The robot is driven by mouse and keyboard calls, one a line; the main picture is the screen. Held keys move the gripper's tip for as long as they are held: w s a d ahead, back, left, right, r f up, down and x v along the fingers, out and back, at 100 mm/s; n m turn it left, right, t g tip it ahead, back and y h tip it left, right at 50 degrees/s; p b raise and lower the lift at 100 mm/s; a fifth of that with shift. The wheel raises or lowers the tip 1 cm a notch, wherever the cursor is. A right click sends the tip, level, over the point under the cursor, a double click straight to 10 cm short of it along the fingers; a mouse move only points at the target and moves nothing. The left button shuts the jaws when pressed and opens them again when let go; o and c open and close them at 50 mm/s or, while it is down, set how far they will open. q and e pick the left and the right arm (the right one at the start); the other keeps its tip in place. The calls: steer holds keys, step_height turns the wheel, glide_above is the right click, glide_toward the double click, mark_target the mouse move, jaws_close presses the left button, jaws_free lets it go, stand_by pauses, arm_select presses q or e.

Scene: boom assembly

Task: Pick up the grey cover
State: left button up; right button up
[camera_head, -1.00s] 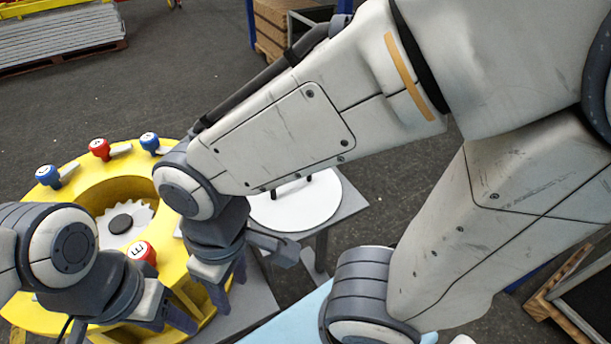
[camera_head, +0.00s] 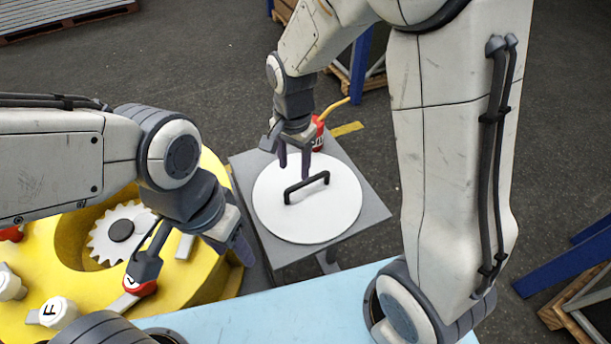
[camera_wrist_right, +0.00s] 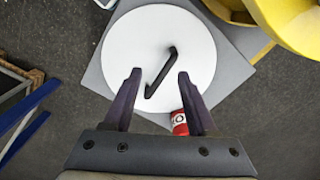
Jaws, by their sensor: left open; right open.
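The cover is a round pale grey-white disc (camera_head: 335,215) with a dark bar handle (camera_head: 307,187), lying flat on a small grey table. My right gripper (camera_head: 293,164) is open and empty above the far part of the cover, its fingers pointing down. In the right wrist view the cover (camera_wrist_right: 125,45) lies beyond the open fingertips (camera_wrist_right: 159,76). The handle (camera_wrist_right: 161,70) shows slantwise between them, apparently untouched. My left gripper (camera_head: 242,248) is over the right side of the yellow housing, left of the cover; its fingers look close together from this side.
The grey table (camera_head: 366,215) stands right of the yellow housing (camera_head: 65,245), which holds a white gear (camera_head: 108,247) and red and white knobs. A red can-like object (camera_head: 319,137) with a yellow lever is behind the cover. A light blue surface (camera_head: 300,312) is in front.

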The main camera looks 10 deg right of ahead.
mark_target(308, 180)
steer(key=w+d+f+m, duration=0.4)
steer(key=m, duration=0.1)
steer(key=shift+w+f, duration=0.15)
steer(key=shift+w, duration=0.1)
step_height(308, 180, down, 5)
steer(key=shift+d+r, duration=0.1)
steer(key=shift+r, duration=0.1)
steer(key=f, duration=0.1)
steer(key=f+p, duration=0.1)
steer(key=f, duration=0.2)
steer(key=shift+w+d+f, duration=0.15)
steer(key=shift+w+f, duration=0.1)
steer(key=shift+w, duration=0.05)
steer(key=shift+f+p, duration=0.3)
steer(key=shift+f, duration=0.25)
steer(key=shift+f, duration=0.25)
steer(key=shift+c, duration=0.3)
jaws_close()
